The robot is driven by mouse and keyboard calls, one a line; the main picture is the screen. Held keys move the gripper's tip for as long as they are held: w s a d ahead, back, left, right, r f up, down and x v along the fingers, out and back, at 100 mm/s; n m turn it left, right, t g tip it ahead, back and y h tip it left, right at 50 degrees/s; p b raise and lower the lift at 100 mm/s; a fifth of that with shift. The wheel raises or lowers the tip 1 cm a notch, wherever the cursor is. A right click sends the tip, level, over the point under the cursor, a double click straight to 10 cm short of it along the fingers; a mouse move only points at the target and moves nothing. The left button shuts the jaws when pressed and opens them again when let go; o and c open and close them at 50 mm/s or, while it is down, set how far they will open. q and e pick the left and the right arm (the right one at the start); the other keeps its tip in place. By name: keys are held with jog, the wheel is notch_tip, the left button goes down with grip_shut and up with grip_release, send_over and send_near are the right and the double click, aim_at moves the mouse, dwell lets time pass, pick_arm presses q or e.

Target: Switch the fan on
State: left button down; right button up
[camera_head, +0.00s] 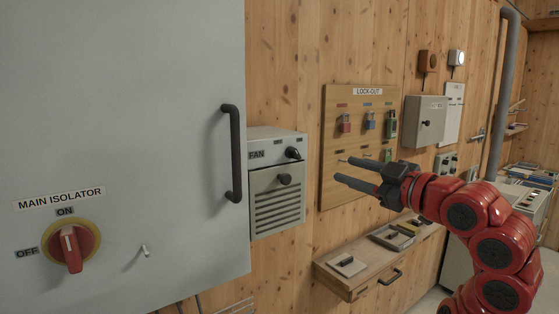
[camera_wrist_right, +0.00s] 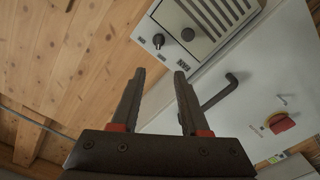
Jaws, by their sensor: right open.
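The fan unit (camera_head: 277,205) is a grey box on the wooden wall, labelled FAN, with louvres on its front. A black rotary switch (camera_head: 293,153) sits at the right of its top strip, and a round black knob (camera_head: 284,179) sits on the front panel below. In the wrist view the switch (camera_wrist_right: 158,40) and knob (camera_wrist_right: 187,34) show beyond the fingers. My right gripper (camera_head: 340,169) is open and empty, to the right of the fan unit and apart from it, fingers pointing left. My left gripper is not in view.
Behind my gripper is a LOCK-OUT board (camera_head: 333,105) with padlocks. A wooden shelf (camera_head: 345,283) is below.

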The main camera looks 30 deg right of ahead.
aim_at(297, 154)
jog(key=w+p, duration=0.2)
jog(key=w, duration=0.3)
jog(key=w+p, duration=0.2)
jog(key=w, duration=0.3)
jog(key=w+p, duration=0.1)
jog(key=w, duration=0.4)
jog(key=shift+w+a+r+p, duration=0.1)
jog(key=shift+w+a+p, duration=0.3)
jog(key=shift+w, duration=0.65)
grip_shut()
